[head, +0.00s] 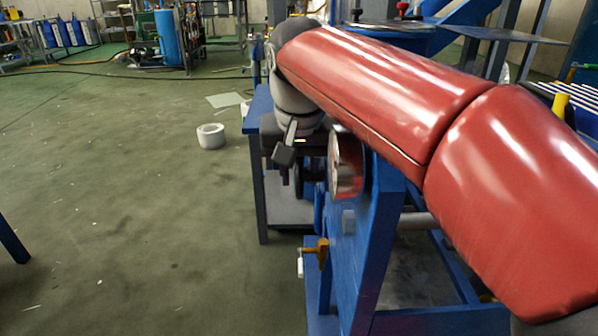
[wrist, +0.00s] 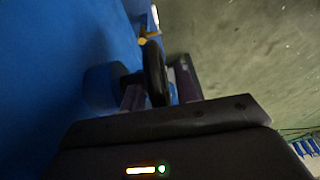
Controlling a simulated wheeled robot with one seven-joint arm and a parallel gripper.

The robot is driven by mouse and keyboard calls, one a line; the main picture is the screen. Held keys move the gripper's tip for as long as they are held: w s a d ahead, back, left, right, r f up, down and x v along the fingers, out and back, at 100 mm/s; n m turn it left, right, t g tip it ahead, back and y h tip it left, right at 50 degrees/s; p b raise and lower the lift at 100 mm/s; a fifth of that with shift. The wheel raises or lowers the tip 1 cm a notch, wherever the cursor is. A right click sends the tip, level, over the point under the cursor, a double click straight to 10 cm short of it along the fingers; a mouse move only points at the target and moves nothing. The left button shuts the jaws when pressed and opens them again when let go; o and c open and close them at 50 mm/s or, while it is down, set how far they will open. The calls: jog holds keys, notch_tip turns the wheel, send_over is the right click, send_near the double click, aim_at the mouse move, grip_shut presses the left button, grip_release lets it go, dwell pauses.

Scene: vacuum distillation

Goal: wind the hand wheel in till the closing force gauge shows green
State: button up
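The hand wheel (wrist: 155,72) shows edge-on in the wrist view as a dark upright rim in front of a blue hub (wrist: 101,88). My gripper (wrist: 160,88) has its two fingers apart, one on each side of the rim. A gap shows between the rim and the right finger. In the head view my gripper (head: 292,168) is low beside the blue frame (head: 372,235), and the wheel is mostly hidden there. A round gauge (head: 347,163) on the frame is seen nearly edge-on, partly behind my red arm. Its reading cannot be made out.
A brass-coloured handle (head: 319,252) sticks out low on the blue frame; a similar brass part (wrist: 148,38) shows beyond the wheel. The green floor to the left is mostly free.

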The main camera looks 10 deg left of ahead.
jog(key=p+v, duration=0.2)
jog(key=v, duration=0.5)
jog(key=shift+s+r, duration=0.1)
jog(key=shift+r, duration=0.3)
dwell(0.5)
jog(key=r+g+p, duration=0.1)
jog(key=p, duration=0.3)
jog(key=shift+w+r, duration=0.1)
jog(key=shift+w, duration=0.15)
jog(key=shift+g+p, duration=0.5)
jog(key=shift+g, duration=0.1)
jog(key=shift+h, duration=0.3)
jog(key=shift+g, duration=0.3)
notch_tip(320, 180, down, 8)
jog(key=shift+f+b, duration=0.15)
jog(key=shift+b, duration=0.85)
